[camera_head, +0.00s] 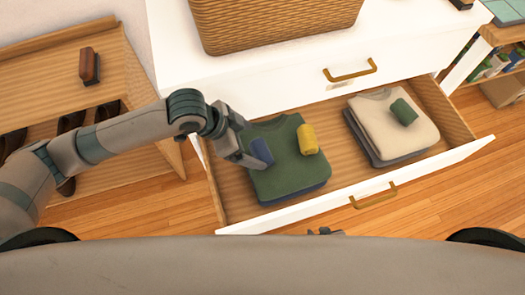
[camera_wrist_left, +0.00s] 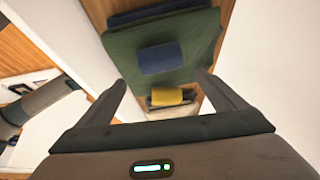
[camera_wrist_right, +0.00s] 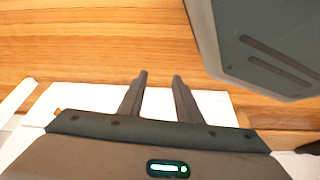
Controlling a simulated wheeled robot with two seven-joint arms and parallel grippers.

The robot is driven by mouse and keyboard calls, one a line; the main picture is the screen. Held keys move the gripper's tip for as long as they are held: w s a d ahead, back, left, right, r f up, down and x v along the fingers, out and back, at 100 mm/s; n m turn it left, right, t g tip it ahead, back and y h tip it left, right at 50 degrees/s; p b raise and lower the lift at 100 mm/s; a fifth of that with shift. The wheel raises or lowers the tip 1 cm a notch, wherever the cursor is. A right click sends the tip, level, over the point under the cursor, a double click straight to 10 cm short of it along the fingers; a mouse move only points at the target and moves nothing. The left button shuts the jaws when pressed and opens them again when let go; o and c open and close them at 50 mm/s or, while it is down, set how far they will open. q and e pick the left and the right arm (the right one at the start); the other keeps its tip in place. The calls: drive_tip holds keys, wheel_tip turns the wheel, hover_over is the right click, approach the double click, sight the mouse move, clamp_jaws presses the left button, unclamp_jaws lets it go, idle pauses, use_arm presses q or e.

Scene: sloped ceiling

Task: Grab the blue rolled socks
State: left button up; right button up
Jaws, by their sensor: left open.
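The blue rolled socks (camera_head: 261,151) lie on a folded green sweater (camera_head: 276,180) in the left part of the open drawer. They also show in the left wrist view (camera_wrist_left: 160,57), ahead of and between the finger lines. My left gripper (camera_head: 243,158) is open and empty, close beside the socks on their left in the head view. Its spread fingers also show in the left wrist view (camera_wrist_left: 161,80). My right gripper (camera_wrist_right: 160,77) has its fingers a little apart with nothing between them; in the head view only a bit of it shows below the drawer front.
Yellow rolled socks (camera_head: 307,139) lie on the same sweater. Dark green rolled socks (camera_head: 404,112) lie on a cream folded garment (camera_head: 376,125) at the right. A wicker basket (camera_head: 275,22) stands on the dresser top above. Bare drawer floor (camera_head: 335,150) lies between the stacks.

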sight(260, 150)
use_arm(q)
drive_tip(key=x, duration=0.2)
drive_tip(key=shift+d+f, duration=0.15)
drive_tip(key=shift+f, duration=0.2)
drive_tip(key=shift+a+x, duration=0.15)
drive_tip(key=shift+x, duration=1.2)
drive_tip(key=shift+a+x, duration=0.2)
drive_tip(key=shift+x, duration=1.15)
drive_tip(key=shift+w+f, duration=0.15)
drive_tip(key=c, duration=1.1)
